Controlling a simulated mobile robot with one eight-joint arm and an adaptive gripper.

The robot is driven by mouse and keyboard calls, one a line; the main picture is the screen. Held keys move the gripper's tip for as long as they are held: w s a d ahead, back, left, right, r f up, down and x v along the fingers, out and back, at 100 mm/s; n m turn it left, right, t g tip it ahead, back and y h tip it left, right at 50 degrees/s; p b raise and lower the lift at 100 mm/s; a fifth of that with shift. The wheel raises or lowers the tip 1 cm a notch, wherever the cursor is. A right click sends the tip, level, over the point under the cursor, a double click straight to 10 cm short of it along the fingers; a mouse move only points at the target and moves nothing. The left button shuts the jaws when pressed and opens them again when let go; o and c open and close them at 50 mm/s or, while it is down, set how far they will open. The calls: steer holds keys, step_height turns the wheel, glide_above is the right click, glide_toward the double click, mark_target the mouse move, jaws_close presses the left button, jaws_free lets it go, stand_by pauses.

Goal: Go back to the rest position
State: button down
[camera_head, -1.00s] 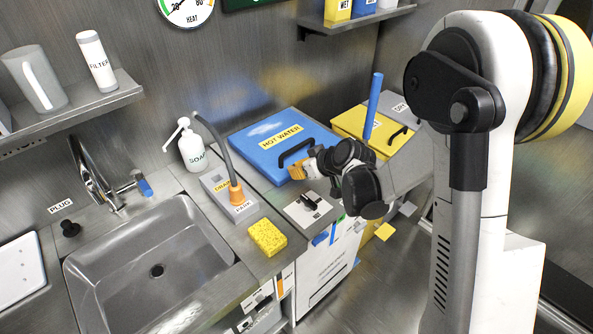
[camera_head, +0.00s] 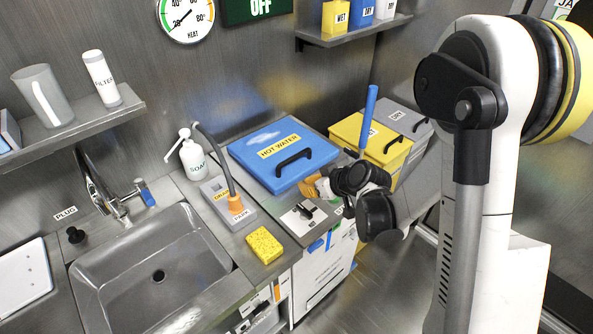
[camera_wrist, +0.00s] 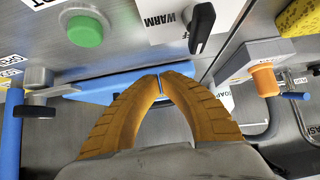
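My gripper (camera_head: 312,187) is at the front edge of the blue hot water lid (camera_head: 262,165), just behind the panel with the black knob (camera_head: 306,210). My wrist hides part of the counter edge in the head view.
A yellow sponge (camera_head: 265,245) lies on the counter beside the sink (camera_head: 105,292). An upright blue bar (camera_head: 368,120) stands by the yellow box (camera_head: 386,146). Floor shows at the right.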

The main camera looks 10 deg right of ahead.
steer(key=s+d, duration=0.1)
steer(key=s+f, duration=0.1)
steer(key=shift+s+d, duration=0.4)
steer(key=shift+m+h, duration=0.4)
steer(key=shift+m, duration=0.1)
steer(key=r, duration=0.1)
steer(key=s+r, duration=0.1)
steer(key=r, duration=0.1)
steer(key=s+r, duration=0.1)
steer(key=shift+d+r, duration=0.3)
steer(key=shift+r, duration=0.05)
steer(key=s+d+r+m+h, duration=0.2)
steer(key=s+r, duration=0.4)
steer(key=s, duration=0.4)
steer(key=s+d+r+m+g+h, duration=0.1)
steer(key=s+d+r+m+h, duration=0.1)
steer(key=s+r, duration=0.5)
steer(key=s+d+m, duration=0.1)
steer(key=s, duration=0.2)
steer(key=shift+d+m+h, duration=0.2)
steer(key=shift+m+h, duration=0.1)
steer(key=shift+m, duration=0.1)
steer(key=shift+w, duration=0.1)
